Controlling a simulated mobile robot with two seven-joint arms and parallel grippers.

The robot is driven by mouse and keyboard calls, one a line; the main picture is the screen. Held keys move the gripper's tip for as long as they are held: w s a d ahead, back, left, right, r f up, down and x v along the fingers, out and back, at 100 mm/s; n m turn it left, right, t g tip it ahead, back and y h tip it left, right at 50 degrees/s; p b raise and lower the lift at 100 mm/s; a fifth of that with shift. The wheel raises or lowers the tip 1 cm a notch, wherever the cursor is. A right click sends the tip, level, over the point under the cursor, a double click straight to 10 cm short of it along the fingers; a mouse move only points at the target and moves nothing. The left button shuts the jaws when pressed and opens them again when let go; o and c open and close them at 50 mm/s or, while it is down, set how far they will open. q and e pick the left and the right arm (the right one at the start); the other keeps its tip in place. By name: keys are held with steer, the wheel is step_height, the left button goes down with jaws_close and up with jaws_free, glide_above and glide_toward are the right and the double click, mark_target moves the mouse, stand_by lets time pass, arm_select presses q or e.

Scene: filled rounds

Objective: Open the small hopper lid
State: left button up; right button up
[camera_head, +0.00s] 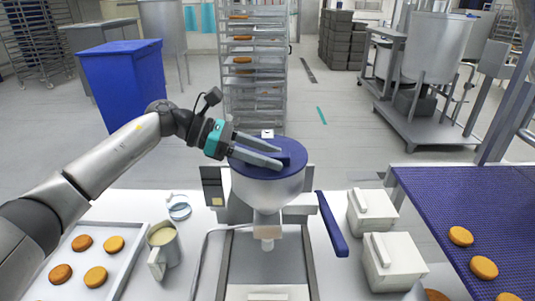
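The small hopper (266,185) is a white-grey bowl on a stand at the middle of the table. Its dark blue lid (297,150) lies flat on top and looks closed. My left gripper (280,157) reaches in from the left over the lid, with its two grey fingers apart and their tips at a raised blue part near the lid's middle. I cannot tell whether the fingers touch it. The fingers and wrist hide the left part of the lid. My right gripper is out of view.
On the left stand a tray (131,272) of round cakes and a jug (164,250). Right of the hopper are a blue bar (331,225) and two white lidded boxes (372,212) (392,262). A blue conveyor (440,205) runs at the right; a rack (254,105) stands behind.

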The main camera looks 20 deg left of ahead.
arm_select(q)
jaws_close()
stand_by(1.2)
